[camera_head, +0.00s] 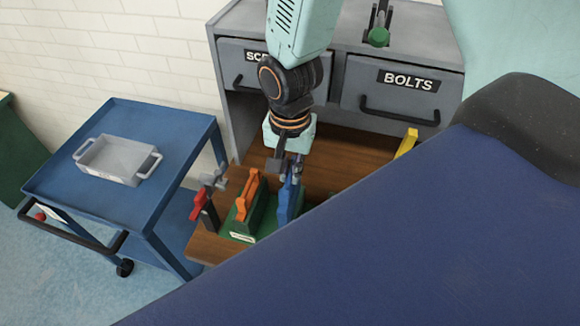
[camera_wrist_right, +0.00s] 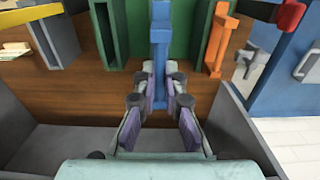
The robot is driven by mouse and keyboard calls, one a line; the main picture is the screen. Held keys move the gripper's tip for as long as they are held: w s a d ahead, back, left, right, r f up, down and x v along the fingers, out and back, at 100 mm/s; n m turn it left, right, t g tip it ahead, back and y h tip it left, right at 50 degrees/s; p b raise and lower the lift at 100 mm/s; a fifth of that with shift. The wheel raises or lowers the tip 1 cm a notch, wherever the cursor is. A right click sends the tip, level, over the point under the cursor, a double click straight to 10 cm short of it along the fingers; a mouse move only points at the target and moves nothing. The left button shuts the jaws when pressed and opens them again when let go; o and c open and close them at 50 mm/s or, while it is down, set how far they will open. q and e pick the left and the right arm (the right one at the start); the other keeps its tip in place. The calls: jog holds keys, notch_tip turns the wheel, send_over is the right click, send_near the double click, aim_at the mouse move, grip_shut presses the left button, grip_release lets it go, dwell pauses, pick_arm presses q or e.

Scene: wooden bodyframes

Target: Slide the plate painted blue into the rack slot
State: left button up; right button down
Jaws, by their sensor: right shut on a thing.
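My right gripper (camera_head: 290,168) points down over the wooden bench and is shut on the blue plate (camera_head: 287,204). In the right wrist view, its fingers (camera_wrist_right: 160,88) grip the lower part of the blue plate (camera_wrist_right: 160,42) from both sides. The plate stands upright, close to the green rack (camera_head: 265,226), which also shows in the right wrist view (camera_wrist_right: 193,35) with dark slots. I cannot tell whether the plate's lower edge is inside a slot. An orange plate (camera_head: 250,193) stands upright at the rack, left of the blue one. My left gripper is not in view.
A clamp with a red handle (camera_head: 199,204) stands at the bench's left edge. A yellow part (camera_head: 407,141) is at the right. Grey drawers, including BOLTS (camera_head: 405,90), rise behind. A blue cart (camera_head: 180,135) with a grey tray (camera_head: 115,160) is left.

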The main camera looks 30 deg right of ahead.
jog(key=shift+f+b, duration=2.6)
jog(key=shift+f, duration=1.3)
jog(key=c, duration=1.4)
grip_release()
jog(key=shift+o, duration=0.2)
notch_tip(320, 180, up, 12)
jog(key=shift+f, duration=0.1)
jog(key=shift+r, duration=0.2)
